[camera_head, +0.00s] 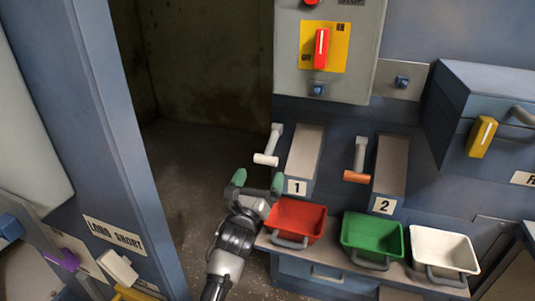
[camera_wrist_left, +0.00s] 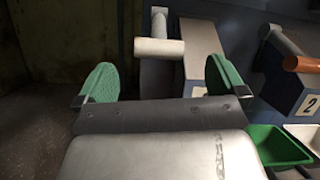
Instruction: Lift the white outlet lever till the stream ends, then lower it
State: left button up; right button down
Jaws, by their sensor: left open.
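The white outlet lever (camera_head: 266,158) sticks out beside the chute marked 1 (camera_head: 304,160), its grey arm sloping down to a white crossbar handle. In the left wrist view the white handle (camera_wrist_left: 159,47) lies ahead of and above the gap between my fingers. My left gripper (camera_head: 258,181) is open and empty, its green fingertips just below the handle in the head view and apart from it. It also shows in the left wrist view (camera_wrist_left: 152,82). No stream shows at the chute mouth. My right gripper is not in view.
An orange-handled lever (camera_head: 357,177) stands by chute 2 (camera_head: 389,175). Red (camera_head: 296,219), green (camera_head: 371,237) and white (camera_head: 444,250) bins sit on a shelf below. A grey box with a red switch (camera_head: 322,48) is above. A blue post (camera_head: 112,130) stands left.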

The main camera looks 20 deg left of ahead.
aim_at(268, 156)
pick_arm(q)
jog(key=x, duration=0.7)
jog(key=shift+w, duration=0.25)
